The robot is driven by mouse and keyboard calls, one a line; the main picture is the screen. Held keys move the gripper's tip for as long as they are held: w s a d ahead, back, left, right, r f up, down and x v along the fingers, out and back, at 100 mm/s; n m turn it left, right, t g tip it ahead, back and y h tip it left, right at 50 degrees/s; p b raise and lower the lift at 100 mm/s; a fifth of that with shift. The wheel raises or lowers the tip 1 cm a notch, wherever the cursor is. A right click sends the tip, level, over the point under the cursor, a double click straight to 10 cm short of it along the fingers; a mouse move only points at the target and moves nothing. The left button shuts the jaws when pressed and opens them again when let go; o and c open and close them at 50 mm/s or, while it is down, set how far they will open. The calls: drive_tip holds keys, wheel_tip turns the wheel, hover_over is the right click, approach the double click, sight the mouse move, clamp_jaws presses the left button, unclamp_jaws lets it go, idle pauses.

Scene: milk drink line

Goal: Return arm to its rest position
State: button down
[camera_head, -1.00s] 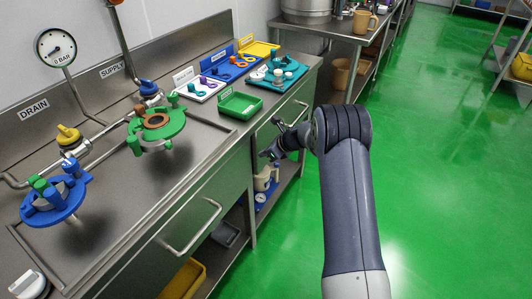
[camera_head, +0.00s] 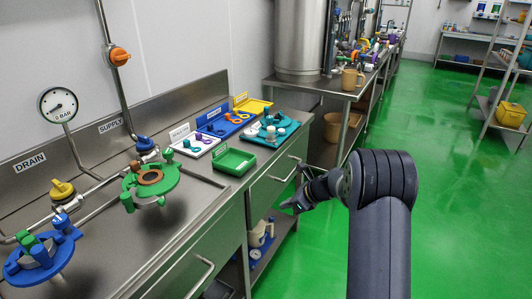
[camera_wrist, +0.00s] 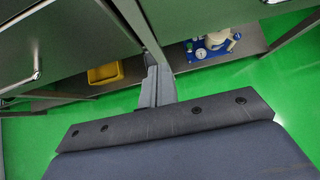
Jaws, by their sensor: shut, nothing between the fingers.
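My gripper (camera_head: 287,208) is shut and empty in the head view. It hangs in front of the steel counter's drawers, below the worktop edge. My dark grey arm reaches up from the lower right and bends toward the counter. In the wrist view my gripper (camera_wrist: 160,70) points toward the lower shelf of the counter, with nothing between its fingers.
The steel counter (camera_head: 130,270) on the left holds a green fixture (camera_head: 165,180), a blue fixture (camera_head: 40,265), a green tray (camera_head: 232,163) and several coloured trays. A yellow bin (camera_wrist: 105,73) sits below. Green floor (camera_head: 470,200) is clear on the right.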

drive_tip(key=shift+f, duration=0.1)
approach(253, 212)
wheel_tip(253, 212, down, 3)
drive_tip(key=a, duration=0.1)
drive_tip(key=w+a, duration=0.1)
drive_tip(key=shift+w+a+f, duration=0.2)
drive_tip(key=shift+a, duration=0.1)
drive_tip(key=shift+w+a, duration=0.25)
drive_tip(key=shift+a, duration=0.05)
